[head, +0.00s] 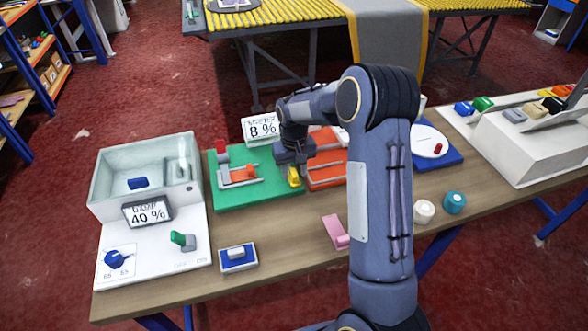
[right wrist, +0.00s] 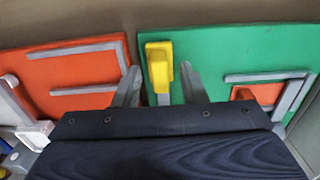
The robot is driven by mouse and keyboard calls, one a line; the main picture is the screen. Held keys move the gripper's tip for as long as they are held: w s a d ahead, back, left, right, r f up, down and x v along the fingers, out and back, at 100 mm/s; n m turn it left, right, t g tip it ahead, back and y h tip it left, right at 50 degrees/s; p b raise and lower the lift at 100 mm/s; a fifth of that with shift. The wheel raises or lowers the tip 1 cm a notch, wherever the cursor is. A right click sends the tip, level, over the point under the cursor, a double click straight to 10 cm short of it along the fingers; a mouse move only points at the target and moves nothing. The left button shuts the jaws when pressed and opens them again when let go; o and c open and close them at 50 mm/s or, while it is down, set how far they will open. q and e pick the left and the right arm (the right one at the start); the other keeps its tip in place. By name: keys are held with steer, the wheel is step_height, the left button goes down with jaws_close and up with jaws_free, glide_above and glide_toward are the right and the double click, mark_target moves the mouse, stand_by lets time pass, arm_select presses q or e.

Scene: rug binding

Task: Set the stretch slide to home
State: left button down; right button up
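A yellow handle (head: 294,176) stands at the right edge of a green board (head: 230,200) on the bench, likely the stretch slide; no label shows. In the right wrist view the yellow handle (right wrist: 159,66) sits over a short grey track on the green board (right wrist: 215,52). My right gripper (head: 293,166) is over it, pointing down. In the right wrist view its fingers (right wrist: 160,84) are open, one on each side of the handle, with visible gaps. An orange block (head: 243,173) lies between grey rails on the same board. My left gripper is out of view.
An orange board (head: 325,170) with grey rails adjoins on the right. A sign reading 8 % (head: 262,128) stands behind. A glass-walled box (head: 145,170) with a 40 % display is left. A pink piece (head: 336,232) and a blue-and-white block (head: 238,258) lie in front.

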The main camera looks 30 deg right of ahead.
jaws_close()
steer(key=a, duration=0.2)
steer(key=w+a, duration=0.1)
steer(key=a, duration=0.3)
steer(key=shift+w+b, duration=0.25)
steer(key=shift+b, duration=0.1)
steer(key=shift+a, duration=0.15)
jaws_free()
steer(key=shift+a, duration=0.15)
